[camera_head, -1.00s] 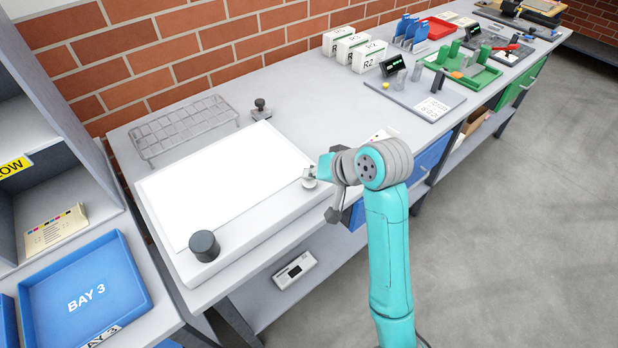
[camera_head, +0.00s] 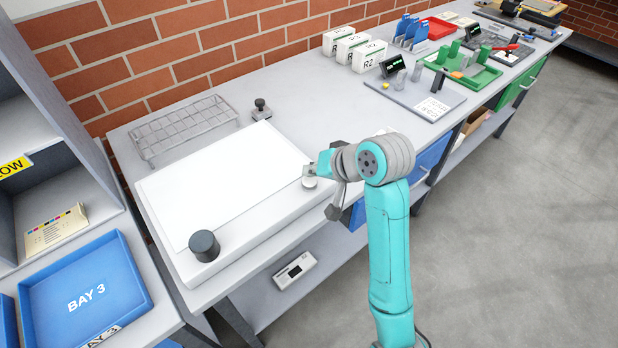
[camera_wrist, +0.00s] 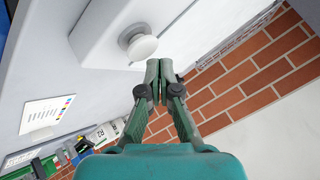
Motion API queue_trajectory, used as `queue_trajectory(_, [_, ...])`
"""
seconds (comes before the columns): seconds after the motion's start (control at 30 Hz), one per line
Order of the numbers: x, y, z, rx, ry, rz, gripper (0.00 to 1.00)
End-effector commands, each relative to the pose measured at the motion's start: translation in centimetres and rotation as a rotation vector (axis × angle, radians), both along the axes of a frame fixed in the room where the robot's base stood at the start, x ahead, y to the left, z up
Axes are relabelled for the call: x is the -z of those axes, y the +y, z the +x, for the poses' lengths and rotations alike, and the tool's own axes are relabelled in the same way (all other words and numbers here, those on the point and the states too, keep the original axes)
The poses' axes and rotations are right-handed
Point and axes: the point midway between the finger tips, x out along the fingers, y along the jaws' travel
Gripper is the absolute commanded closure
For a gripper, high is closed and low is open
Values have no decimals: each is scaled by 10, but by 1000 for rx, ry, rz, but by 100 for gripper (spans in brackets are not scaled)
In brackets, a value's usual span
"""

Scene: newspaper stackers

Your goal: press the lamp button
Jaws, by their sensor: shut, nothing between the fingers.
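The lamp button is a round white knob (camera_head: 309,183) on the right front corner of the white light table (camera_head: 232,238). In the wrist view the same button (camera_wrist: 142,46) sits on a grey collar, just beyond and left of the fingertips. My gripper (camera_wrist: 159,63) is shut with nothing in it. The fingers look very close to the button, but I cannot tell whether they touch it. In the head view my arm hides much of the gripper.
A black knob (camera_head: 204,246) stands on the light table's near left corner. A wire rack (camera_head: 183,128) and a small dark-topped stand (camera_head: 261,109) are behind it. White R2 boxes (camera_head: 368,56) and a grey fixture board (camera_head: 425,97) are farther right on the bench.

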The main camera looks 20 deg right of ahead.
Motion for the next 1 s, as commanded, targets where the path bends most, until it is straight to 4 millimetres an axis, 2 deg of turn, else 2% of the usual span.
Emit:
queue_trajectory(0.6, [-52,0,0,0,-2,0,100])
queue_trajectory(1.0, [-58,0,0,1,-1,0,100])
